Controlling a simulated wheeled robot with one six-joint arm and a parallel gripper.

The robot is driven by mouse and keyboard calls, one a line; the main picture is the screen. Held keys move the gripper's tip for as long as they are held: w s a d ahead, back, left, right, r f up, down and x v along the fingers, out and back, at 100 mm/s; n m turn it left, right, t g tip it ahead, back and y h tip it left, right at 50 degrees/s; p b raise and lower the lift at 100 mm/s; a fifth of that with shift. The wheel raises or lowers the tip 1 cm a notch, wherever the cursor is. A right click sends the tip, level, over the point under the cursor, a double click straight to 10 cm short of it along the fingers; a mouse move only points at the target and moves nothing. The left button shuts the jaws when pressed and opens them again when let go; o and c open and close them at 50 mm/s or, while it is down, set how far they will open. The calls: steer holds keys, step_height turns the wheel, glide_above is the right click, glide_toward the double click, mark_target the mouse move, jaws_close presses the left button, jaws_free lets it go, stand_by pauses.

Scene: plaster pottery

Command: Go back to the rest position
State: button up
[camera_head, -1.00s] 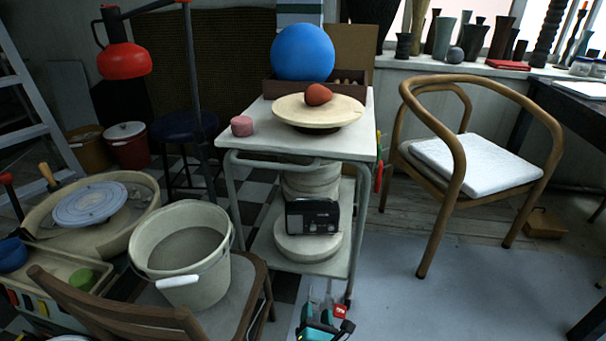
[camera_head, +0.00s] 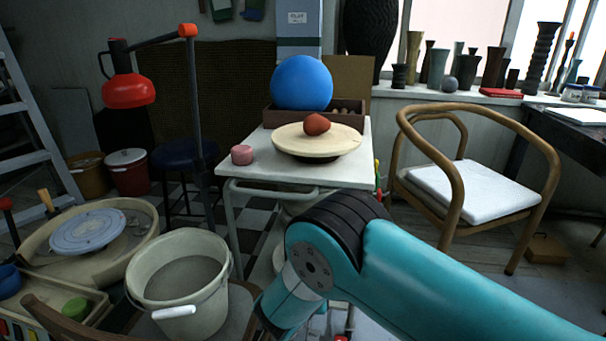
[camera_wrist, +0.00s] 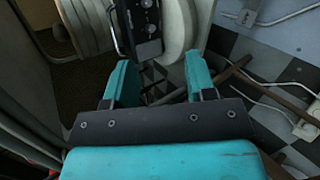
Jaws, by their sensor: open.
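My gripper (camera_wrist: 160,82) shows in the wrist view with its two teal fingers spread apart and nothing between them. It points down toward the checkered floor beside the trolley's lower shelf. In the head view my teal arm crosses the lower right and middle, in front of the trolley. The gripper itself is hidden there behind my arm. A black radio (camera_wrist: 143,24) stands just beyond the fingertips in the wrist view, and the fingers do not touch it. In the head view the radio is hidden by my arm.
The white trolley (camera_head: 234,170) bears a round board (camera_head: 290,145) with a red-brown lump (camera_head: 316,124), a blue ball (camera_head: 302,82) and a pink piece (camera_head: 242,155). A bucket (camera_head: 190,309) stands at the lower left. A wooden chair (camera_head: 453,165) is right.

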steer(key=s+d+r+m+g+y, duration=0.1)
steer(key=s+d+r+m+g, duration=0.15)
steer(key=r, duration=0.45)
steer(key=s+d+r+m+g+y, duration=0.2)
steer(key=s+r+m, duration=0.15)
steer(key=r, duration=0.45)
steer(key=s+d+r+m+g+y, duration=0.1)
steer(key=s+d+r+m+g, duration=0.1)
steer(key=s+r, duration=0.35)
steer(key=s+d+r+m+g+y, duration=0.1)
steer(key=s+d+r+g+y, duration=0.1)
steer(key=s+r, duration=0.6)
steer(key=s+d+r+m+g+y, duration=0.15)
steer(key=s+r, duration=0.35)
steer(key=s, duration=0.7)
step_height(320, 180, up, 26)
steer(key=p, duration=2.6)
steer(key=shift+s+d, duration=0.2)
steer(key=shift+d, duration=0.1)
steer(key=shift+r+y, duration=0.1)
steer(key=shift+y, duration=0.15)
